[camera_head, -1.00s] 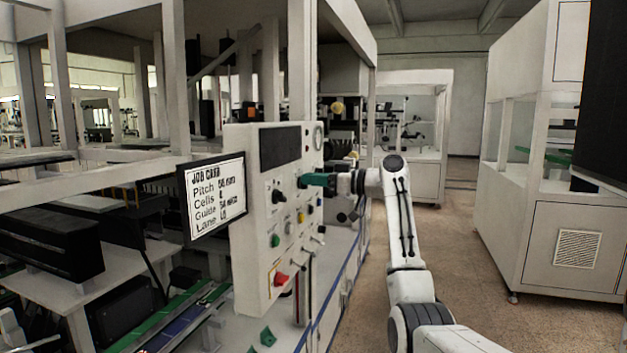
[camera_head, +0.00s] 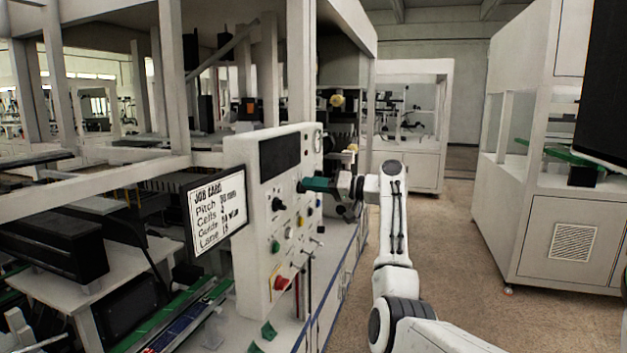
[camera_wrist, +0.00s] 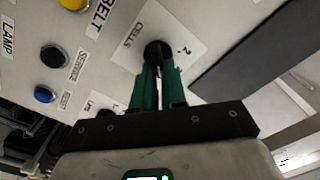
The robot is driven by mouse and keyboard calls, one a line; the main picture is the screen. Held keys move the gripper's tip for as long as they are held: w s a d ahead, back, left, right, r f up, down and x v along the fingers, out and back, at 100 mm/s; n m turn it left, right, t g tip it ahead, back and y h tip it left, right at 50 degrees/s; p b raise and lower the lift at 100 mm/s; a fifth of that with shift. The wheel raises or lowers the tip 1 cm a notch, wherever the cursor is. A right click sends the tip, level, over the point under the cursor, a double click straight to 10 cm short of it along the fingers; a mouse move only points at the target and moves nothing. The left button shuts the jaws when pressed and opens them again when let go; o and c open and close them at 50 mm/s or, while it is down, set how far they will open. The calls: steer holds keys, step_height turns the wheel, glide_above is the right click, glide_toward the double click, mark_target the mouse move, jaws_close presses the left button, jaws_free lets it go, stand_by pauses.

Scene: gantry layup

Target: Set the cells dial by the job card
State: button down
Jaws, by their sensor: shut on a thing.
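The cells dial (camera_wrist: 157,51) is a dark round knob on a white label reading "CELLS", with a mark like a "2" beside it. My gripper (camera_wrist: 158,75) has its green fingers closed around the knob in the wrist view. In the head view my gripper (camera_head: 305,185) reaches the panel from the right and hides the dial. The dial's pointer setting cannot be read. The job card (camera_head: 219,210) hangs left of the panel and lists Pitch, Cells, Guide and Lane; the value beside Cells is too small to read surely.
The white control panel (camera_head: 258,265) carries another black knob (camera_head: 278,204), a green button (camera_head: 275,246), a red switch (camera_head: 282,283) and a dark display (camera_head: 279,155). In the wrist view, a blue button (camera_wrist: 44,94) and black button (camera_wrist: 52,57) are nearby. Open floor (camera_head: 445,270) lies right.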

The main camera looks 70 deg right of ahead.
steer(key=shift+f+m, duration=0.1)
steer(key=shift+m, duration=0.5)
steer(key=c, duration=1.2)
jaws_free()
steer(key=shift+s, duration=0.1)
steer(key=s, duration=0.3)
steer(key=s+b, duration=0.1)
steer(key=s, duration=0.3)
steer(key=s+d+b, duration=0.1)
steer(key=s, duration=0.2)
steer(key=shift+s, duration=0.3)
